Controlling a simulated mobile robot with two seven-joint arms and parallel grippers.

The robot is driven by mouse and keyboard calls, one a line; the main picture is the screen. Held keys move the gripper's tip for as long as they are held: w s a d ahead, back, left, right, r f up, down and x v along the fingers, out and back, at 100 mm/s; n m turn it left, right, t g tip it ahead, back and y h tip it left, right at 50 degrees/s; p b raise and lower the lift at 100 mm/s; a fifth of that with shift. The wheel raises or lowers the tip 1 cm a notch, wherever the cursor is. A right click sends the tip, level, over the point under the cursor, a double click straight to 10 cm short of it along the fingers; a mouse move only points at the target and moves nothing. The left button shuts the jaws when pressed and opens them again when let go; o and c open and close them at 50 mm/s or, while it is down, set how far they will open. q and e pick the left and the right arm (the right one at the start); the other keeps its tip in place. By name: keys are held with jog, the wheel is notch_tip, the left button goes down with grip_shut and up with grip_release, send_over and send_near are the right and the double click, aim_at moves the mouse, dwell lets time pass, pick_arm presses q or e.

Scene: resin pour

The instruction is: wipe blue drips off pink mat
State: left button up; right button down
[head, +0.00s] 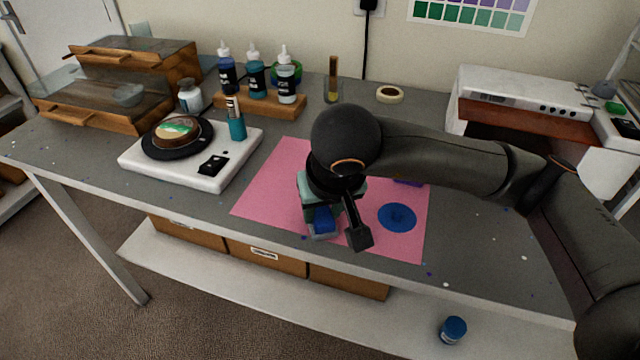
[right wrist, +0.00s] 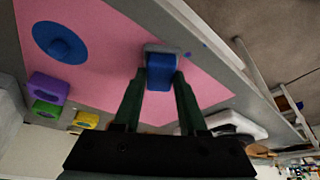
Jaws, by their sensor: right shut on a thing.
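The pink mat (head: 275,180) lies flat on the grey table, and it also fills much of the right wrist view (right wrist: 110,65). My right gripper (head: 322,222) is over the mat's front part, pointing down. It is shut on a blue and pale grey block (right wrist: 162,58), which shows in the head view (head: 322,228) at or just above the mat; contact is unclear. A small blue drip (right wrist: 189,56) shows beside the block, near the mat's edge. A blue disc (head: 397,217) with a raised knob (right wrist: 62,47) sits on the mat to the right. My left gripper is out of view.
A white scale (head: 195,165) with a black turntable stands left of the mat. Bottles in a wooden rack (head: 262,103) stand behind. Purple (right wrist: 48,88), green (right wrist: 45,111) and yellow (right wrist: 86,119) blocks are near the mat's far side. Small paint specks dot the table's right front.

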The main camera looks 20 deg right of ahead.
notch_tip(320, 180, up, 3)
jog(key=shift+s+a+f+p, duration=0.1)
jog(key=shift+s+p, duration=0.05)
jog(key=shift+p, duration=0.45)
jog(key=shift+r, duration=0.3)
jog(key=shift+r+p, duration=0.35)
jog(key=shift+p, duration=0.05)
notch_tip(320, 180, up, 2)
jog(key=shift+r+p, duration=0.15)
jog(key=shift+p, duration=0.45)
jog(key=shift+r+p, duration=0.4)
jog(key=shift+r, duration=0.5)
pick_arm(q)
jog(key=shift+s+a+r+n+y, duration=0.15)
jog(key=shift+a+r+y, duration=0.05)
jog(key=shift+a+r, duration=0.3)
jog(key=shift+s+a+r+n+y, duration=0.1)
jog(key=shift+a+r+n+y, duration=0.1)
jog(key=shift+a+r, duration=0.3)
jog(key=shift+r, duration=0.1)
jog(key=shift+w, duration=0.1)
